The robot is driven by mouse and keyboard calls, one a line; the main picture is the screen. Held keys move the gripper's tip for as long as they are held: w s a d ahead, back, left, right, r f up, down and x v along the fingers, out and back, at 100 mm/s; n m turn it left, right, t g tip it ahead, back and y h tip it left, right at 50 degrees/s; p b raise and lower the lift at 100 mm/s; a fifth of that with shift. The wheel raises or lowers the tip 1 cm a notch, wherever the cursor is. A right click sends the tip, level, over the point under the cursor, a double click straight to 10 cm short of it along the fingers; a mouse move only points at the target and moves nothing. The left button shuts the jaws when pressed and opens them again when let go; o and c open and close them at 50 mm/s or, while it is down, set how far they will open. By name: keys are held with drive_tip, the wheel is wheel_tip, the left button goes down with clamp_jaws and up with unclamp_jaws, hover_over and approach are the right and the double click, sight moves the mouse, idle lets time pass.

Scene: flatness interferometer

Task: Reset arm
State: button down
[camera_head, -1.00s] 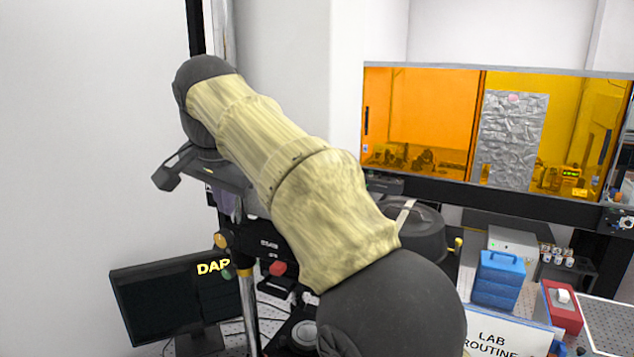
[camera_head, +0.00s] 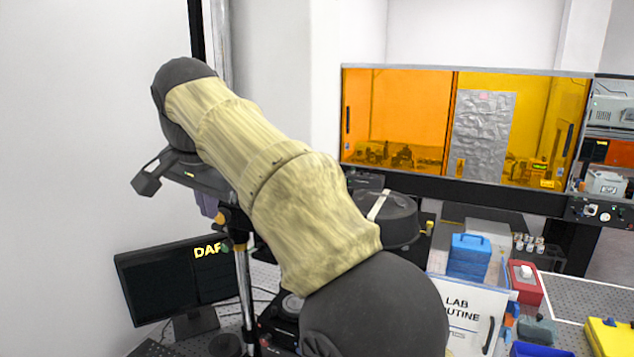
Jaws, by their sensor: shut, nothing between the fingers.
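My arm (camera_head: 268,180), in a pale yellow sleeve with dark joints, reaches from the bottom centre up to the left and bends down at a dark joint. Below that joint is the dark hand of my gripper (camera_head: 172,176), seen from the side in front of the white wall and above the monitor. The fingertips are hidden or too dark to make out. The gripper is shut, and I see nothing held in it.
A monitor (camera_head: 165,285) stands at lower left beside a metal post (camera_head: 245,290). A dark round housing (camera_head: 390,218) is behind my arm. Right are a sign (camera_head: 468,312), blue boxes (camera_head: 468,257), a red box (camera_head: 525,283), a yellow case (camera_head: 610,336) and an orange-windowed enclosure (camera_head: 400,120).

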drive_tip(key=w+d+f+n+b, duration=0.1)
drive_tip(key=d+f+b, duration=0.1)
drive_tip(key=d+f, duration=0.6)
drive_tip(key=d+f+n+g+h+b, duration=0.15)
drive_tip(key=d+f, duration=0.35)
drive_tip(key=f, duration=0.5)
drive_tip(key=w+d+f+y+b, duration=0.1)
drive_tip(key=d+f+b, duration=0.2)
drive_tip(key=d+f, duration=0.55)
drive_tip(key=s+d+f+b, duration=0.2)
drive_tip(key=s+d+f, duration=0.3)
drive_tip(key=s+f, duration=0.3)
drive_tip(key=s+d+f+n+b, duration=0.1)
drive_tip(key=s+d+f+b, duration=0.1)
drive_tip(key=s+d+f, duration=0.4)
wheel_tip(320, 180, down, 6)
drive_tip(key=shift+s+d+r+g+h, duration=0.25)
drive_tip(key=shift+s+g+h, duration=0.2)
drive_tip(key=shift+s, duration=0.55)
drive_tip(key=shift+s, duration=0.1)
